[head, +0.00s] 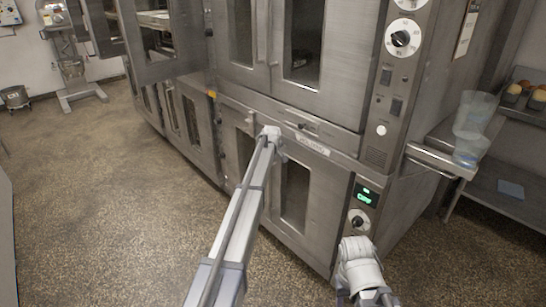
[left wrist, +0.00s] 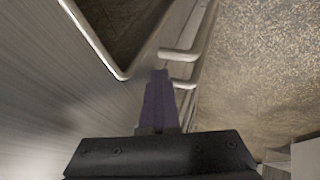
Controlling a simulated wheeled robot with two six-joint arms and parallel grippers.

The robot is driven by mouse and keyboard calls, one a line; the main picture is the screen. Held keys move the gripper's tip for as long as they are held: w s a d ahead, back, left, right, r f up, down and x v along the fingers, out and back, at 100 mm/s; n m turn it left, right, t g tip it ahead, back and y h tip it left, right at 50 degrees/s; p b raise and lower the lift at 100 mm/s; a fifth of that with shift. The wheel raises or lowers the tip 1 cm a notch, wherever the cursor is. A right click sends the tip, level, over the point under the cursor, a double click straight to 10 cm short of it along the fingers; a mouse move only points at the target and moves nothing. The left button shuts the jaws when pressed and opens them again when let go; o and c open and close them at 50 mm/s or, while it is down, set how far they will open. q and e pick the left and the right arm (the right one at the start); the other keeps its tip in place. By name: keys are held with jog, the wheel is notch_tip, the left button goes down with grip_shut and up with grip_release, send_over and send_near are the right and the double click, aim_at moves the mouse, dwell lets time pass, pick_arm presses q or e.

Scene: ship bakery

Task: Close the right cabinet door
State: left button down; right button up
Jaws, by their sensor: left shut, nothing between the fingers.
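The lower oven cabinet has a right door (head: 268,202) of steel with a tall dark window, beside a left door (head: 230,155). In the head view the right door looks flush with the front, or nearly so; my left arm covers its inner edge. In the left wrist view, the steel door panel (left wrist: 60,110) with its window fills the left, and two bar handles (left wrist: 180,55) show close together. My left gripper (left wrist: 158,75) is shut and empty, its tips close to the panel beside the handles; contact cannot be told. My right gripper is not visible.
An upper oven (head: 345,100) stands above, with a column of dials and switches. More steel cabinets (head: 190,110) run to the back left. A shelf with clear plastic containers (head: 472,130) is at right. The speckled floor (head: 100,200) is clear at left.

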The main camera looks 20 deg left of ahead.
pick_arm(q)
jog(key=shift+w+d+r, duration=0.15)
jog(key=shift+w+d, duration=0.15)
jog(key=shift+w, duration=0.15)
jog(key=s+a+r+p, duration=0.1)
jog(key=s+r+p, duration=0.6)
jog(key=s, duration=0.3)
jog(key=shift+s+a+r+p, duration=0.15)
jog(key=shift+a+r+p, duration=0.25)
jog(key=shift+p, duration=0.2)
